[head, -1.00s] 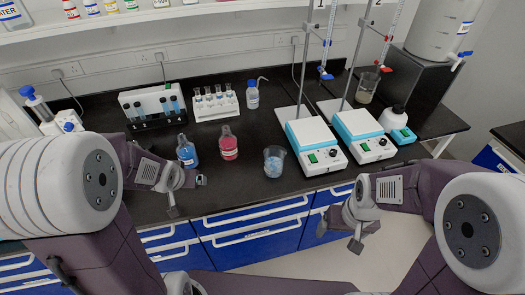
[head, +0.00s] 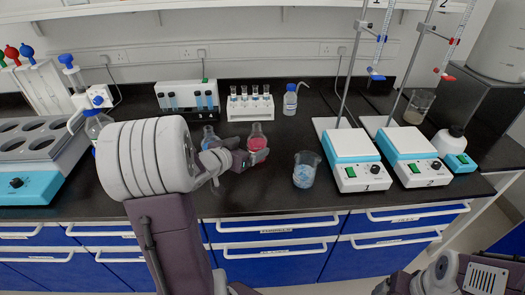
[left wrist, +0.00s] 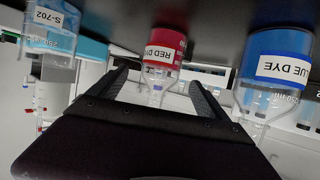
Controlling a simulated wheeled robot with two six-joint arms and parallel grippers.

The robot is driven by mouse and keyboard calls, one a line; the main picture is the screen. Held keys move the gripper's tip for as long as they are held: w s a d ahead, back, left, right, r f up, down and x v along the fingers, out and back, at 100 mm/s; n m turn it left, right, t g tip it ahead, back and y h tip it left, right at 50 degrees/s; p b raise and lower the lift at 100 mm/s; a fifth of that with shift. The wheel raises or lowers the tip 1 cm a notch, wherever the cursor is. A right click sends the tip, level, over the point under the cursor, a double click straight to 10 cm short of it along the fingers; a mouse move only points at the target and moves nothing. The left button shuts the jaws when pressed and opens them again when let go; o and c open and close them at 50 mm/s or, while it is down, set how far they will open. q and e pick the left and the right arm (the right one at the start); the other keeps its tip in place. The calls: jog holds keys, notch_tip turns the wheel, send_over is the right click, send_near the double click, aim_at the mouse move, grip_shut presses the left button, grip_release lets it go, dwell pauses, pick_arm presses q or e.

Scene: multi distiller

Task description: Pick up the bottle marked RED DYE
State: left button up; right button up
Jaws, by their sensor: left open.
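The bottle marked RED DYE (head: 257,137) stands upright on the black bench, a clear flask shape with red liquid. It also shows in the left wrist view (left wrist: 165,47), upside down, its label readable and its neck between the fingers. My left gripper (head: 256,158) is open around or just in front of its neck; I see no clear contact. The two open fingers show in the left wrist view (left wrist: 158,88). The bottle's front is partly hidden by the gripper in the head view. My right arm shows at the lower right; its gripper is out of view.
The BLUE DYE bottle (head: 209,134) stands close on the left, beside one finger in the left wrist view (left wrist: 278,67). A beaker (head: 305,170) marked S-702 stands on the right. Tube racks (head: 249,106) are behind. Two stirrers (head: 358,160) with stands are further right.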

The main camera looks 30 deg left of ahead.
aim_at(252, 145)
pick_arm(q)
jog(key=b+x, duration=0.1)
jog(key=x, duration=0.2)
jog(key=shift+w+f, duration=0.2)
jog(key=shift+w, duration=0.05)
jog(key=b+x, duration=0.1)
jog(key=x, duration=0.4)
jog(key=shift+w, duration=0.25)
jog(key=shift+r, duration=0.2)
jog(key=shift+s, duration=0.1)
jog(key=c, duration=0.4)
grip_shut()
